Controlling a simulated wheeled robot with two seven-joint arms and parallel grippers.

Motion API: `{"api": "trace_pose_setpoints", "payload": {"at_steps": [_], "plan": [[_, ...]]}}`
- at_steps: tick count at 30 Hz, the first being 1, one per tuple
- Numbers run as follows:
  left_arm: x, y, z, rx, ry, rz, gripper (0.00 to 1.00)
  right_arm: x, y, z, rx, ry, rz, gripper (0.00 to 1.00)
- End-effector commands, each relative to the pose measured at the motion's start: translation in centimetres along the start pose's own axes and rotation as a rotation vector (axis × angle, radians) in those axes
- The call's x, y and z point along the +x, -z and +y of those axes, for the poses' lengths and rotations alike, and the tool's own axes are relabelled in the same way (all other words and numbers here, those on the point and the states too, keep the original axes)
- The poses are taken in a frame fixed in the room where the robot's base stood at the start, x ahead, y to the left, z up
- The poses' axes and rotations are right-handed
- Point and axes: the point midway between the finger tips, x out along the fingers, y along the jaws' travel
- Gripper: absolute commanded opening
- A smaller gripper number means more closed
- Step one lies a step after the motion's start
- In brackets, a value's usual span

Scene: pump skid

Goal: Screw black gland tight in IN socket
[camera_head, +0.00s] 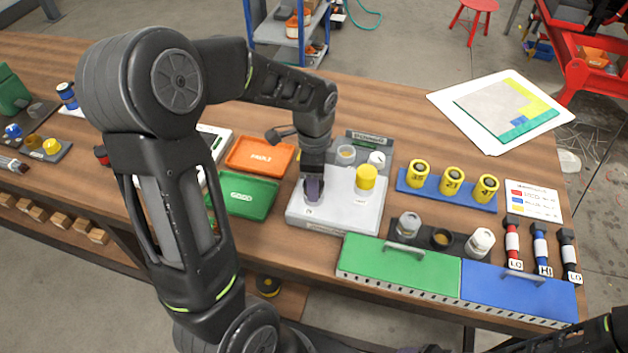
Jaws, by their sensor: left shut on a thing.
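A pale grey box (335,213) stands on the bench with round fittings on top. A yellow cap (366,178) is at its front right, a pale ring (345,153) and a white fitting (376,159) at its back. My left gripper (313,188) points down at the box's front left and is shut on a gland there. My right gripper is not in view.
An orange tray (260,154) and a green tray (262,184) lie left of the box. Yellow cylinders stand on a blue strip (480,201) to the right. Green (397,268) and blue (517,292) lidded boxes line the front edge.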

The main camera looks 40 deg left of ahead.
Motion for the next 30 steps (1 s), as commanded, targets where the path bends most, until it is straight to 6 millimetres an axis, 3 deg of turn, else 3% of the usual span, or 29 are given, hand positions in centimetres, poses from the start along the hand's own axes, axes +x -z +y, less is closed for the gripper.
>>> {"api": "trace_pose_setpoints", "payload": {"at_steps": [7,11,21,30], "plan": [[-0.01,0.01,-0.01,0.0,0.0,0.0,0.04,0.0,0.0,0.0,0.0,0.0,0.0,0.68],[-0.06,0.0,-0.01,0.031,0.0,0.0,0.04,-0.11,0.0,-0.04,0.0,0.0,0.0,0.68],[-0.05,-0.04,-0.01,0.394,0.0,-0.001,0.04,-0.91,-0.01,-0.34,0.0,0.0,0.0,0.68],[-0.03,-0.02,-0.01,0.413,0.0,0.0,0.04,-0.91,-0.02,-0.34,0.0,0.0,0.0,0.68]]}}
